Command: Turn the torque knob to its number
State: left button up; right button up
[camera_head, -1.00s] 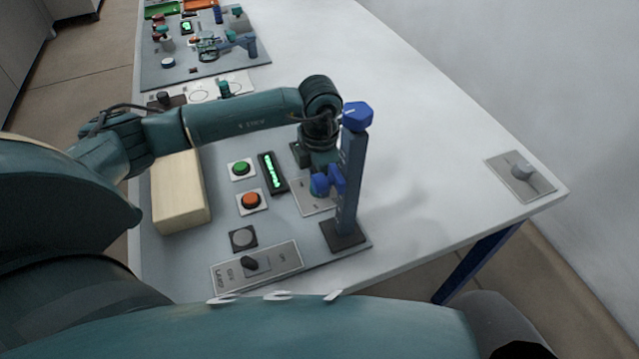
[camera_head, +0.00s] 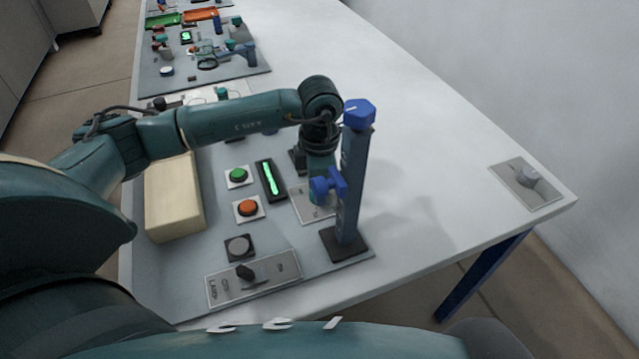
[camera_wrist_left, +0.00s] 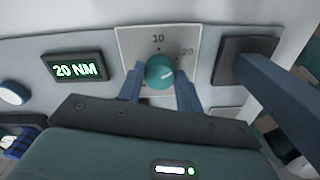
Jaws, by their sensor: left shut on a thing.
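The torque knob (camera_wrist_left: 160,71) is round and teal with a pale mark on its face. It sits on a light scale plate (camera_wrist_left: 128,43) marked 10 at the top and 20 at the upper right. My left gripper (camera_wrist_left: 160,84) is shut on the knob, one blue finger on each side. I cannot tell exactly which value the knob's mark meets. The display (camera_wrist_left: 76,68) reads 20 NM; it also shows in the head view (camera_head: 271,180), too small to read. In the head view, my left arm hides the knob. My right gripper is not in view.
A blue-grey post (camera_head: 352,185) with a blue cap stands close beside my left gripper. A green button (camera_head: 237,175), an orange button (camera_head: 248,208) and a pale block (camera_head: 173,200) are on the panel. A switch plate (camera_head: 222,289) lies at the front.

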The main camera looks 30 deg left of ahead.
pick_arm(q)
jog(key=o, duration=1)
notch_tip(320, 180, up, 13)
jog(key=shift+b, duration=0.4)
jog(key=shift+r, duration=0.1)
